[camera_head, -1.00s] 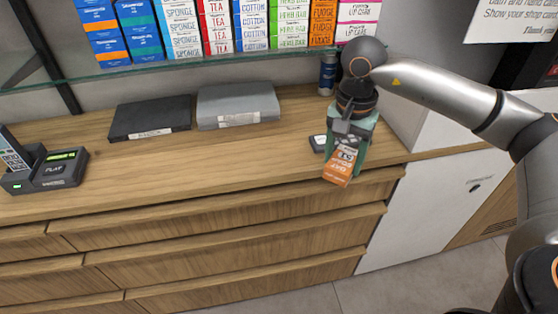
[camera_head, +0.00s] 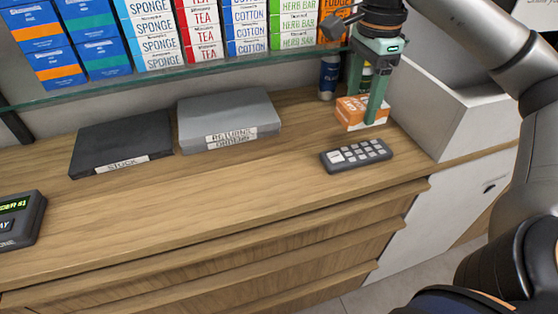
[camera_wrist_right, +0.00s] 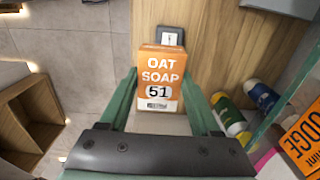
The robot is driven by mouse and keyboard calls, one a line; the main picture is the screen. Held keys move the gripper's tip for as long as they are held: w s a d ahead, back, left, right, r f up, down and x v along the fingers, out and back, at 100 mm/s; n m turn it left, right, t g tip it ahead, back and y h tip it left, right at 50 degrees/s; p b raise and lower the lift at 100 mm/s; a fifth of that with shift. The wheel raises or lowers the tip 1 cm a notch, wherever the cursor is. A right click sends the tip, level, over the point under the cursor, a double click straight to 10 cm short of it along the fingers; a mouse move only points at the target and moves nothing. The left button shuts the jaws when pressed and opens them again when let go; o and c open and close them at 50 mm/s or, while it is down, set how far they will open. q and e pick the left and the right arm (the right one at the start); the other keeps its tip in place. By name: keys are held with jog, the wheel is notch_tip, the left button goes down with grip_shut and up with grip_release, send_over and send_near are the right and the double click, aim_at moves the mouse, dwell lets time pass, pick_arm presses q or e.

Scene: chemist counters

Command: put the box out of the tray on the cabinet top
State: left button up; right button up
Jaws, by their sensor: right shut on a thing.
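An orange and white box (camera_head: 360,111) is over the back right of the wooden cabinet top (camera_head: 240,186). The wrist view reads "OAT SOAP 51" on the box (camera_wrist_right: 161,78). My right gripper (camera_head: 373,105) points down and is shut on the box, with a green finger on each side of it in the wrist view. The head view does not settle whether the box touches the wood. I cannot make out a tray for certain. My left gripper is not in view.
A dark keypad (camera_head: 356,155) lies in front of the box. A blue bottle (camera_head: 328,76) stands behind it. A white open-topped housing (camera_head: 462,112) is at right. Grey (camera_head: 228,120) and black (camera_head: 122,143) cases lie left. A glass shelf (camera_head: 170,75) with product boxes hangs above.

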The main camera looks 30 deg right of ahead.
jog(key=w+a+f+b, duration=0.1)
jog(key=a+f, duration=0.1)
jog(key=a, duration=0.1)
jog(key=w+a+f+b, duration=0.1)
jog(key=w+a+f, duration=0.1)
jog(key=a+f, duration=0.1)
jog(key=w+a+f, duration=0.1)
jog(key=a+f, duration=0.2)
jog(key=a, duration=0.2)
jog(key=shift+w+a+f+b, duration=0.15)
jog(key=shift+w+f+b, duration=0.1)
jog(key=shift+b, duration=0.15)
jog(key=shift+w+a+f, duration=0.1)
jog(key=shift+a+f, duration=0.05)
jog(key=shift+w+a+f, duration=0.1)
jog(key=shift+a+f, duration=0.05)
jog(key=shift+f, duration=0.85)
jog(key=shift+a+f, duration=0.15)
jog(key=shift+f, duration=0.8)
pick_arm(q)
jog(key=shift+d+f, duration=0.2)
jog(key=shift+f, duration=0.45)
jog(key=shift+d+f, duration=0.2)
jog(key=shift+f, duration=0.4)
pick_arm(e)
jog(key=shift+f, duration=0.1)
jog(key=o, duration=1.4)
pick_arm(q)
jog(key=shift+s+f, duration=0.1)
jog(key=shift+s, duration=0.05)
